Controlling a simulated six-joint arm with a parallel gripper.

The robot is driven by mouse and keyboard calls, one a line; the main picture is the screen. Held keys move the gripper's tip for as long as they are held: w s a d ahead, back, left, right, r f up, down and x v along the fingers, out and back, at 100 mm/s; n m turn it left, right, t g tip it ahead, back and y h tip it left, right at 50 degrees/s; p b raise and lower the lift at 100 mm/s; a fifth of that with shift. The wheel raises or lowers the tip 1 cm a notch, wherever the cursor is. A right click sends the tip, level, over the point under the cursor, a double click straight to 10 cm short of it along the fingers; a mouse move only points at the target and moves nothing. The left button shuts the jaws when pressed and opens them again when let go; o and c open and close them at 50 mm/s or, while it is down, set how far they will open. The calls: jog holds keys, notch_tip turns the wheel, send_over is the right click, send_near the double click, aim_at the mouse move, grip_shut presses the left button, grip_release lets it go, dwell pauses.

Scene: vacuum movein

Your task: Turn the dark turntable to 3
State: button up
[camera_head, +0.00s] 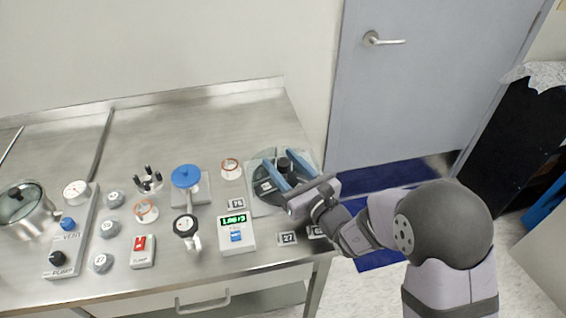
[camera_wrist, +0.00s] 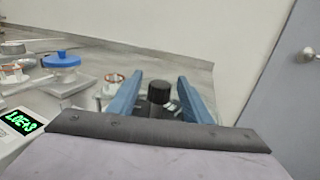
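The dark turntable (camera_head: 268,189) is a round dark disc on a pale square base at the right end of the steel bench. A black knob (camera_head: 284,164) stands up from it, and it also shows in the wrist view (camera_wrist: 158,92). My gripper (camera_head: 274,167) reaches over the turntable from the right. Its two blue fingers are spread apart, with the knob between them and a gap on each side. It also shows open in the wrist view (camera_wrist: 160,85). The fingers and wrist hide part of the disc and any numbers on it.
A device with a green display (camera_head: 237,232) stands left of the turntable. A blue-topped stand (camera_head: 186,177), a copper-coloured ring (camera_head: 230,168) and number tags, one reading 27 (camera_head: 287,238), are close by. A wall and a grey door (camera_head: 430,90) lie behind.

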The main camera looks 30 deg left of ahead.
aim_at(287, 168)
jog(key=shift+b+v, duration=0.9)
jog(key=shift+v, duration=2.75)
